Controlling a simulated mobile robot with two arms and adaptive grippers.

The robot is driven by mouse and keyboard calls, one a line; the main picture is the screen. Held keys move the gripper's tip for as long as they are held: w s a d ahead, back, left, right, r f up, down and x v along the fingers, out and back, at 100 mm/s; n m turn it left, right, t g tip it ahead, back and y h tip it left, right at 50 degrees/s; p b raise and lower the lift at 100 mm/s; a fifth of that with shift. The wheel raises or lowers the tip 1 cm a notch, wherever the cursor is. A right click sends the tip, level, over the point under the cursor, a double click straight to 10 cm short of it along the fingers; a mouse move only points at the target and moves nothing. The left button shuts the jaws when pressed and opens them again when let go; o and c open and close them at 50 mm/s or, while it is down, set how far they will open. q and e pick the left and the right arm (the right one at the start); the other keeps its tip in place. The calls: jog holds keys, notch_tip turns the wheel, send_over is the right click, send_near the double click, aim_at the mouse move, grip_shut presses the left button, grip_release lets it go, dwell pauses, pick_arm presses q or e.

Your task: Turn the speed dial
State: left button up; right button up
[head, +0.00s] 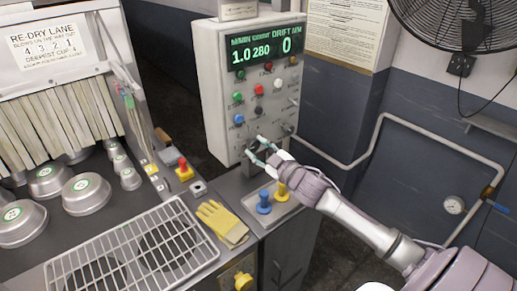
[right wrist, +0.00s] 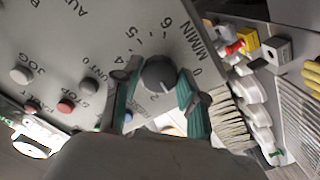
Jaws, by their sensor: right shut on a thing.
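The speed dial (right wrist: 158,75) is a dark round knob on the grey control panel (head: 215,110), with numbers and "M/MIN" printed around it in the right wrist view. My right gripper (head: 258,149) reaches in from the right to the lower part of the panel. Its green-padded fingers (right wrist: 157,98) are on either side of the dial and shut on it. In the head view the fingers largely cover the dial. The green display (head: 265,50) reads 1.0, 280 and 0. My left gripper is not in view.
Several coloured buttons (head: 259,90) sit above the gripper. Below are a blue knob (head: 264,207), a yellow knob (head: 282,190) and yellow gloves (head: 222,222). A wire rack (head: 130,255) and metal cups (head: 86,193) are at left. A pipe (head: 372,137) runs along the right wall.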

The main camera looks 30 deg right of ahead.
jog(key=shift+n, duration=0.6)
jog(key=o, duration=1.1)
jog(key=shift+o, duration=0.2)
jog(key=shift+s, duration=0.1)
jog(key=s, duration=1.1)
jog(key=shift+s+d, duration=0.4)
jog(key=shift+d, duration=0.05)
